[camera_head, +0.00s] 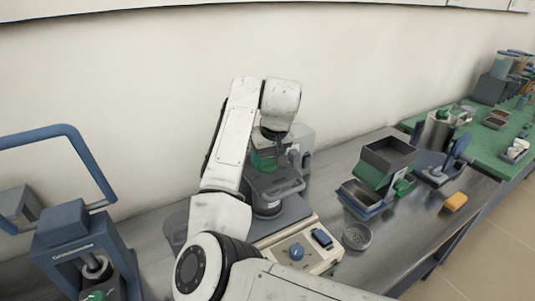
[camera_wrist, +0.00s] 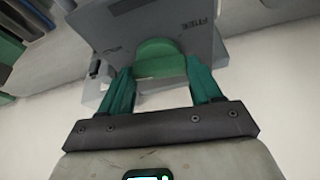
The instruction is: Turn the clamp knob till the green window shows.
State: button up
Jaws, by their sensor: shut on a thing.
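My gripper (camera_wrist: 160,80) has its two teal fingers on either side of a rounded green knob (camera_wrist: 160,58) in the wrist view, shut on it. The knob sits against a grey housing (camera_wrist: 206,22) that carries small dark lettering, partly cut off. In the head view my gripper (camera_head: 266,158) reaches down from the arm at the grey machine (camera_head: 302,142) on the bench. My arm hides much of the machine and the knob there. I cannot make out a green window in either view.
The machine's cream control panel (camera_head: 318,256) has a blue dial and a dark blue switch. A blue-framed device (camera_head: 76,240) stands at left, near my arm.

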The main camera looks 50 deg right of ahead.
jog(key=shift+m+g+h+p, duration=0.3)
jog(key=shift+m+h+p, duration=0.2)
jog(key=shift+m, duration=0.8)
jog(key=shift+a, duration=0.1)
jog(key=o, duration=1.1)
jog(key=shift+c, duration=0.2)
jog(key=shift+r, duration=0.15)
jog(key=b+v, duration=0.1)
jog(key=v, duration=0.9)
jog(key=shift+s+r+b, duration=0.15)
jog(key=shift+r+b, duration=0.1)
jog(key=shift+b, duration=0.15)
